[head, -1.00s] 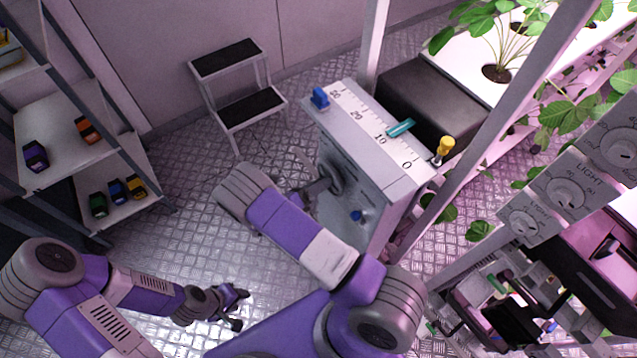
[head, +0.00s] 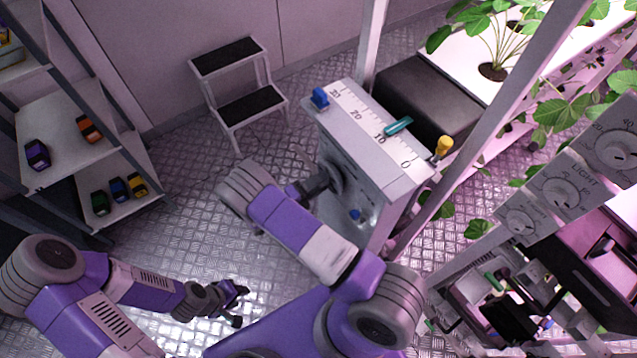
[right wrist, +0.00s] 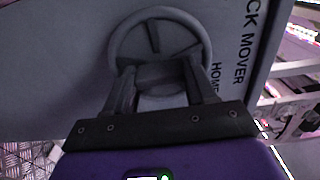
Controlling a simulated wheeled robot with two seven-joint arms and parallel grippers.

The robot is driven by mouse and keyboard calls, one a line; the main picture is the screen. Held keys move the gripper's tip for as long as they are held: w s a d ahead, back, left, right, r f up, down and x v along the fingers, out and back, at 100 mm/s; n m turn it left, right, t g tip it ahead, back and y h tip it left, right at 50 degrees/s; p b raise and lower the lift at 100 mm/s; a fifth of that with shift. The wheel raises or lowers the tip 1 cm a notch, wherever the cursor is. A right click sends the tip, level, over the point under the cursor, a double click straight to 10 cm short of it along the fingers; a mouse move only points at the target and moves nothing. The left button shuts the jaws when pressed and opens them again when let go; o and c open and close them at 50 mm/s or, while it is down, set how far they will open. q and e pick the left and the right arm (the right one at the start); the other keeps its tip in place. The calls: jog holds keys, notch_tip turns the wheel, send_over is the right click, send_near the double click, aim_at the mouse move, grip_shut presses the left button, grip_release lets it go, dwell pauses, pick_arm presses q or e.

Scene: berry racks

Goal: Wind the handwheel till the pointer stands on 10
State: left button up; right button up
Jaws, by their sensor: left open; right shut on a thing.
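The grey handwheel (right wrist: 198,30) is on the side of the white box in the right wrist view; it also shows partly in the head view (head: 336,172). My right gripper (right wrist: 160,82) is shut on the handwheel, its fingers at the lower part of the rim. In the head view my right arm hides part of this contact. The teal pointer (head: 398,125) lies across the scale (head: 366,124) on the box top, in line with the 10 mark or very close to it. My left gripper (head: 238,305) is open and empty, low over the floor.
A step stool (head: 238,85) stands behind. A shelf rack (head: 60,150) is at left; plant racks are at right. The floor between is clear.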

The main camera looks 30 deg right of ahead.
dwell(0.4)
jog(key=o, duration=1)
jog(key=shift+o, duration=0.2)
jog(key=shift+a, duration=0.15)
jog(key=a, duration=0.7)
jog(key=shift+s+a, duration=0.15)
jog(key=shift+s, duration=0.15)
jog(key=shift+f, duration=0.1)
